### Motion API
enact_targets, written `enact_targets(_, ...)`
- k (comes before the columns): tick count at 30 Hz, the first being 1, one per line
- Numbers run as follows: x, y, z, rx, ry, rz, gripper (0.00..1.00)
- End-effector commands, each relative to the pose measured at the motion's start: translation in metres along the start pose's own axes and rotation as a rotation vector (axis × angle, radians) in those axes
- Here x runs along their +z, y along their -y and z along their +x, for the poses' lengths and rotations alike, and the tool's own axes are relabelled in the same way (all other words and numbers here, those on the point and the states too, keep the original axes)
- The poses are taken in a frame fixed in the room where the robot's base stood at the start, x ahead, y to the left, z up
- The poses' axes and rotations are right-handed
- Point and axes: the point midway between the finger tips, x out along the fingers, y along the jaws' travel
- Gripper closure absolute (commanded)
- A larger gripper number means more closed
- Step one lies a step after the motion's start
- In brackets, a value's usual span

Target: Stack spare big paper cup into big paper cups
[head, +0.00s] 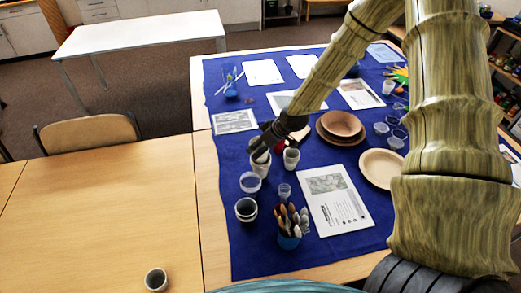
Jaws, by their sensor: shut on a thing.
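My gripper (259,151) reaches down from the upper right to the left part of the blue cloth. It is shut on a pale paper cup (261,165), whose upper part is partly covered by the fingers. Another pale paper cup (291,159) stands upright just to the right of the held cup, with a small gap between them. A cup with a dark inside (246,210) stands on the cloth nearer to me. One more pale cup (156,280) stands alone on the wooden table. I cannot tell whether the held cup touches the cloth or anything below it.
A clear cup (250,183) stands just below the held cup, and a small clear cup (285,191) is nearby. A blue pot of brushes (289,240) stands in front. Brown plates with a bowl (341,124) lie to the right. The wooden table (100,215) is mostly bare.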

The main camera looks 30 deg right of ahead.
Motion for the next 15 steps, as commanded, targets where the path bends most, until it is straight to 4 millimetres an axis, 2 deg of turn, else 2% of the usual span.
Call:
enact_targets(7,0.011,0.000,0.018,-0.001,0.001,0.000,0.46)
enact_targets(15,0.014,0.000,0.021,0.000,0.000,0.000,0.46)
